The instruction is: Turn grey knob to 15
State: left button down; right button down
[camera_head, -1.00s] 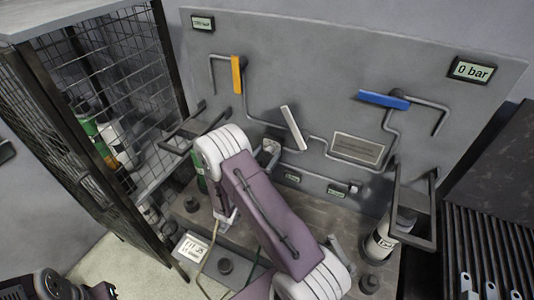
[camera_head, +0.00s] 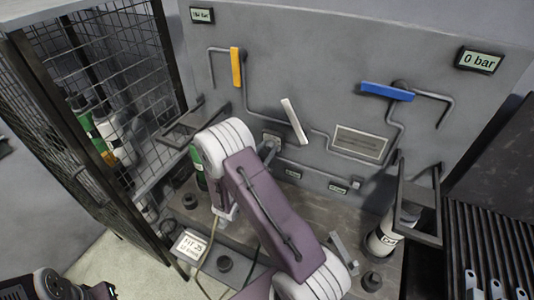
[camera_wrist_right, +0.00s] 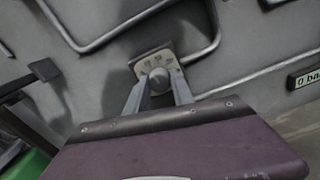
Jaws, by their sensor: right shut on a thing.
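The grey knob (camera_wrist_right: 158,76) sits on a small dial plate (camera_wrist_right: 148,60) on the grey panel, in the right wrist view. The plate carries small printed numbers, too blurred to read surely, and the knob's setting cannot be told. My right gripper (camera_wrist_right: 158,92) is shut on the knob, one finger on each side of it. My left gripper is not in view; only a part of my left arm shows at the bottom left corner.
The panel (camera_head: 330,90) carries an orange lever (camera_head: 236,67), a white lever (camera_head: 294,121), a blue lever (camera_head: 386,92) and pipes. A display (camera_head: 480,60) at the upper right reads 0 bar. A mesh cage (camera_head: 125,60) with cylinders stands left. A bracket (camera_head: 420,212) juts out at right.

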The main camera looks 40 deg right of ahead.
jog(key=m+b, duration=0.3)
jog(key=shift+f+m+b, duration=0.2)
jog(key=shift+m+b, duration=0.15)
jog(key=shift+m, duration=0.05)
jog(key=shift+r+m+b, duration=0.2)
jog(key=shift+m+b, duration=0.6)
jog(key=shift+b, duration=0.1)
jog(key=c, duration=1.1)
grip_release()
jog(key=b+v, duration=0.1)
jog(key=v, duration=0.8)
